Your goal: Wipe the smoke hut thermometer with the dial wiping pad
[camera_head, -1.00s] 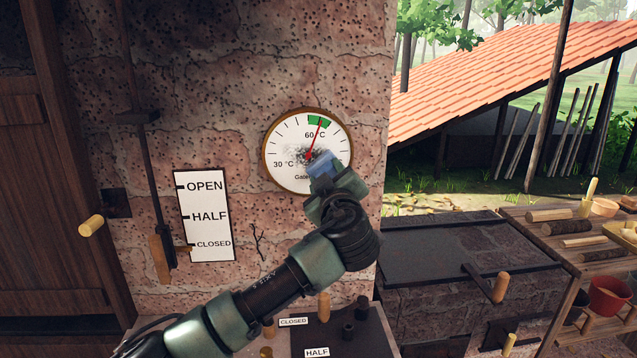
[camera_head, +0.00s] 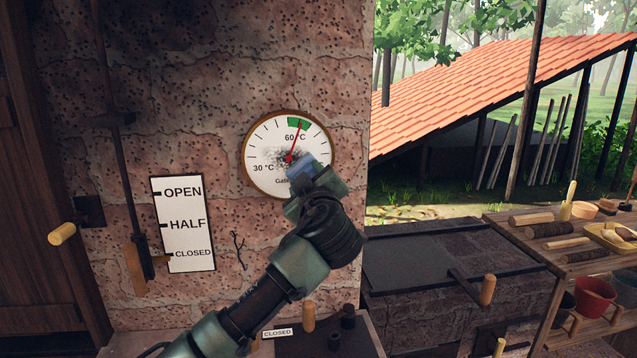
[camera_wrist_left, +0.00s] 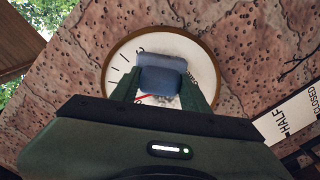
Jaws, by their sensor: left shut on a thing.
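The smoke hut thermometer (camera_head: 268,143) is a round white dial with a brass rim, a red needle and a green patch near the top, on the stone wall. A dark sooty smudge marks its middle around the needle's hub. My left gripper (camera_head: 304,170) is shut on the blue dial wiping pad (camera_head: 300,164), in front of the lower right of the dial. In the left wrist view the pad (camera_wrist_left: 162,72) sits between the fingers of the left gripper (camera_wrist_left: 163,92) and covers part of the dial face (camera_wrist_left: 120,62). I cannot tell whether it touches the dial.
A sign (camera_head: 184,221) reading OPEN, HALF, CLOSED hangs left of the dial beside a lever with a wooden handle (camera_head: 134,270). A dark-topped stone block (camera_head: 430,255) stands right of the wall. A wooden shelf (camera_head: 510,222) holds several sticks and bowls.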

